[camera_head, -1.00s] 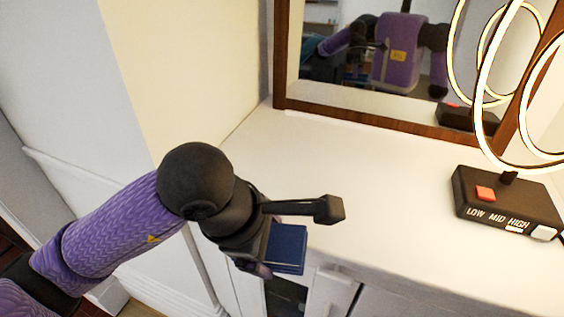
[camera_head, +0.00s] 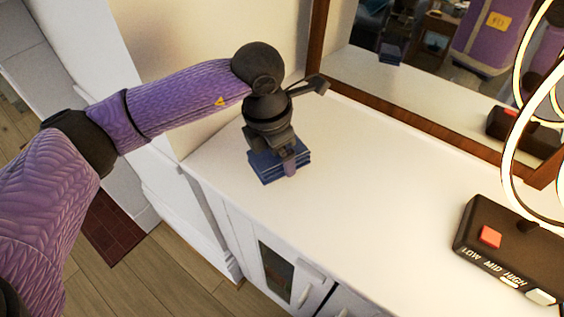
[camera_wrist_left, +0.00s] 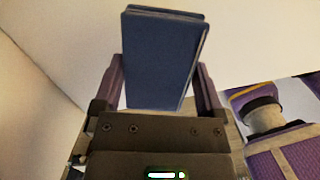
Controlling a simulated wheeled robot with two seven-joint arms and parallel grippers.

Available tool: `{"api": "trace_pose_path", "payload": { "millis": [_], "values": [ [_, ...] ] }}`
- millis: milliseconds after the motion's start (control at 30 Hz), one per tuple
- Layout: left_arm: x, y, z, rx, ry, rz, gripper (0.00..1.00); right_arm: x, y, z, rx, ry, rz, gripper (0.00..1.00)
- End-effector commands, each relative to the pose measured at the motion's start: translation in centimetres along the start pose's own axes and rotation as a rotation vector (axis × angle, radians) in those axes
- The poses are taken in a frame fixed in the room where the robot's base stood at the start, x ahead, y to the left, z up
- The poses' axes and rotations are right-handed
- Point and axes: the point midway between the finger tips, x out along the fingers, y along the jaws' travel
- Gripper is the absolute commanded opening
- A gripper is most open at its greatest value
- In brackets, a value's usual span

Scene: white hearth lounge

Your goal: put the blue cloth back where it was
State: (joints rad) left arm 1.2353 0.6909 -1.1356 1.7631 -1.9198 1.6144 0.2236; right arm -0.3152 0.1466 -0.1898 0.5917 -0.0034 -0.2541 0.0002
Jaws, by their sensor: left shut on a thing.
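The blue cloth (camera_head: 266,172) is a folded, layered square at the left end of the white cabinet top, below my left gripper (camera_head: 285,165). The gripper points down and is shut on the cloth. In the left wrist view the blue cloth (camera_wrist_left: 160,58) sits between the two purple fingers of my left gripper (camera_wrist_left: 160,85). In the head view the cloth looks at or just above the cabinet surface; I cannot tell whether it touches. My right gripper is not in view.
The white cabinet top (camera_head: 370,190) is clear to the right of the cloth. A lamp with a black base (camera_head: 515,250) and glowing rings stands at the right. A wood-framed mirror (camera_head: 400,110) stands along the back. The cabinet's left edge is close to the cloth.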

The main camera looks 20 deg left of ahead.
Motion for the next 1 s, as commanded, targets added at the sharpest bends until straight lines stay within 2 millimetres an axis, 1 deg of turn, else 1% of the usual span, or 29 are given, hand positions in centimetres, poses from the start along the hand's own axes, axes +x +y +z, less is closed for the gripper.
{"api": "trace_pose_path", "payload": {
  "millis": [33, 100, 167, 367, 400, 433, 667, 767, 900, 1000],
  "values": [
    [1.6, 0.0, -0.3, 0.000, 0.004, -0.004, 0.43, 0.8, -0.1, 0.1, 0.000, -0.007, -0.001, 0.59],
    [3.0, 0.0, -0.5, 0.001, 0.004, -0.003, 0.43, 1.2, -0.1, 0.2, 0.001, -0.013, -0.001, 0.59],
    [3.2, 0.0, -0.5, 0.002, 0.001, -0.002, 0.44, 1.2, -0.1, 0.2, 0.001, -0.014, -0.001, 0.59],
    [3.0, 0.0, -0.5, 0.002, 0.000, -0.001, 0.43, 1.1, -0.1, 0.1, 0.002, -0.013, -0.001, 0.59],
    [3.0, 0.0, -0.5, 0.002, 0.000, -0.001, 0.95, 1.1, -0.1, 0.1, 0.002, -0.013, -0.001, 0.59],
    [3.0, -0.1, -0.5, 0.002, 0.000, -0.001, 1.00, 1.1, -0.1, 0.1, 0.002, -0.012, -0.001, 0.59],
    [2.7, -0.1, -0.4, 0.003, -0.001, 0.000, 1.00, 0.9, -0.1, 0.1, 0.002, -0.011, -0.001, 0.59],
    [1.1, 0.0, -0.4, 0.002, -0.002, 0.003, 1.00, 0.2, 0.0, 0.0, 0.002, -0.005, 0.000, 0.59],
    [-3.1, 0.0, -0.3, 0.003, -0.005, 0.004, 1.00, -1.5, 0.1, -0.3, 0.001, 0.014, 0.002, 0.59],
    [-5.9, 0.0, -0.3, 0.003, -0.005, 0.004, 1.00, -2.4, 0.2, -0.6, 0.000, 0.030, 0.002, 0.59]
  ]
}}
